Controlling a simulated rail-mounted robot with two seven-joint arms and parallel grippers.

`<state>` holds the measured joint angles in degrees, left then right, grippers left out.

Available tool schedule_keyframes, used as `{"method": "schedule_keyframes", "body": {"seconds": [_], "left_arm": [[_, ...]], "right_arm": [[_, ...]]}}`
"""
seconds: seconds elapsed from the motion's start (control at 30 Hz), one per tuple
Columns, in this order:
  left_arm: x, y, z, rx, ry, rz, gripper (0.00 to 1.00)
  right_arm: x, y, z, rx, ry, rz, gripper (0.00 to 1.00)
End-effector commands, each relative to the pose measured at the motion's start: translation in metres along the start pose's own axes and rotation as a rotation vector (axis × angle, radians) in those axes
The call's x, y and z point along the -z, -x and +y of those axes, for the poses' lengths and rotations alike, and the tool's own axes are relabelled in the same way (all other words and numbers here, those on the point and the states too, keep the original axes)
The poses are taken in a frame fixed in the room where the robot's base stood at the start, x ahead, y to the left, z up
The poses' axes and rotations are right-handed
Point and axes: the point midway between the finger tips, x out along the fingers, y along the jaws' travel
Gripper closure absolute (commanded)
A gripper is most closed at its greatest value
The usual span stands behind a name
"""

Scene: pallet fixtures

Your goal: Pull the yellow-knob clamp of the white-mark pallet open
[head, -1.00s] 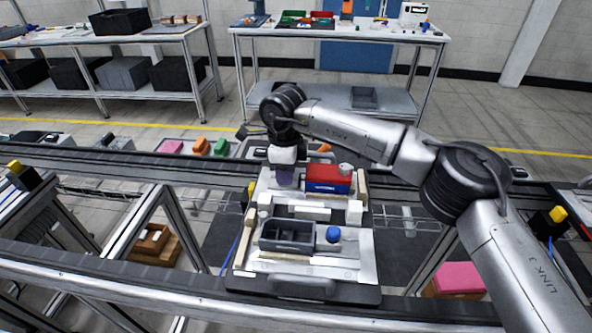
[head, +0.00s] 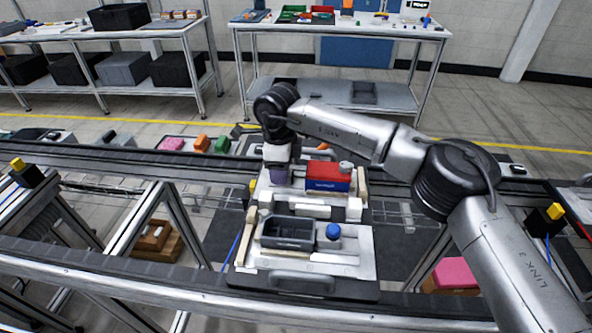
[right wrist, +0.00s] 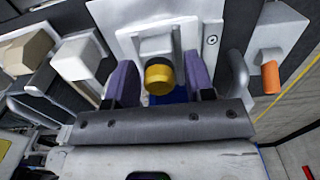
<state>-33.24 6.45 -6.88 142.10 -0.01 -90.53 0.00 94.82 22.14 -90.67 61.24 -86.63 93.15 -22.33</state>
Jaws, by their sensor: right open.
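The yellow knob (right wrist: 158,76) of a clamp shows in the right wrist view, in front of a pale block on a light plate. My right gripper (right wrist: 160,86) is open, with one purple finger on each side of the knob; whether they touch it I cannot tell. In the head view my right gripper (head: 279,176) is over the far left part of the pallet (head: 365,290), left of a red and blue box (head: 328,177). The gripper hides the knob there. Which mark the pallet bears is not clear. My left gripper is not in view.
An orange knob (right wrist: 270,77) stands on a pale fixture to the right in the wrist view. A dark grey bin (head: 287,233) and a blue-topped knob (head: 333,232) are on the pallet's near half. Dark rails (head: 130,290) run along the pallet's near and far sides.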

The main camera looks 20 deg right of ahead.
Motion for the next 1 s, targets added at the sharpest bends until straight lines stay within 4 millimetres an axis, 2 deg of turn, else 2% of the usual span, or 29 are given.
{"method": "schedule_keyframes", "body": {"seconds": [0.27,1.0], "left_arm": [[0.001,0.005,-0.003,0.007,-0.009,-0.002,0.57],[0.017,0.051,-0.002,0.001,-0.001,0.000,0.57]], "right_arm": [[0.000,0.006,0.000,0.000,0.000,0.000,0.51],[0.000,0.061,0.000,0.000,0.000,0.000,0.51]]}}
